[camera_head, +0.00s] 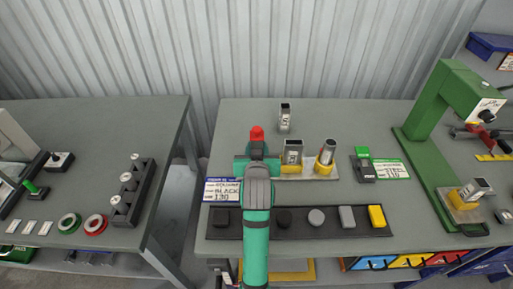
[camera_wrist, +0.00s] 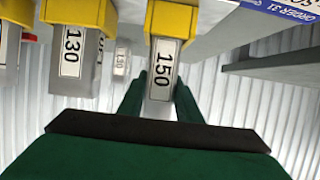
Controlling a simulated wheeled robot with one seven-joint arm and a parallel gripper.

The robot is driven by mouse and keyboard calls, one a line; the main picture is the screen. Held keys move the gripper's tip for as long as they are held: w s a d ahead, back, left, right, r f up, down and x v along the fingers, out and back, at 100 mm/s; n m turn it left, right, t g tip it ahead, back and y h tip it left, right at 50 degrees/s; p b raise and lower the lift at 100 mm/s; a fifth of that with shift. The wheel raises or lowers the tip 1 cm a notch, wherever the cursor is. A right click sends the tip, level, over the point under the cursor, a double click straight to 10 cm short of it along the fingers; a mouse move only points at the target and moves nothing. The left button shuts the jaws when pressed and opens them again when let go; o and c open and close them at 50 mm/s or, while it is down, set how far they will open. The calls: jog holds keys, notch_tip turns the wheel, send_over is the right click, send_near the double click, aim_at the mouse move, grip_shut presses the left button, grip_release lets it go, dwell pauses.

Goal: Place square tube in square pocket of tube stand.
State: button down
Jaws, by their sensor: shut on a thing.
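In the wrist view, which is upside down, a grey square tube labelled 150 (camera_wrist: 161,78) is between the green fingers of my gripper (camera_wrist: 160,92). My gripper is shut on it. Its lower end goes into a yellow pocket (camera_wrist: 174,18) and looks upright; how deep it sits cannot be told. In the head view my gripper (camera_head: 257,155) hides this tube and pocket. The tube stand (camera_head: 300,175) shows to its right. Its middle pocket holds a square tube labelled 130 (camera_wrist: 74,60), also in the head view (camera_head: 292,146).
Another tube (camera_head: 285,118) stands behind the stand. A dark strip with several blocks (camera_head: 316,217) lies in front, beside a placard (camera_head: 222,190). A green and black device (camera_head: 363,165) is to the right, then a green press (camera_head: 440,110). Bare tabletop lies at the back right.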

jog(key=shift+f, duration=0.25)
jog(key=c, duration=1.3)
grip_release()
jog(key=shift+a, duration=0.1)
jog(key=shift+s, duration=0.1)
jog(key=shift+r, duration=0.1)
jog(key=v, duration=1.2)
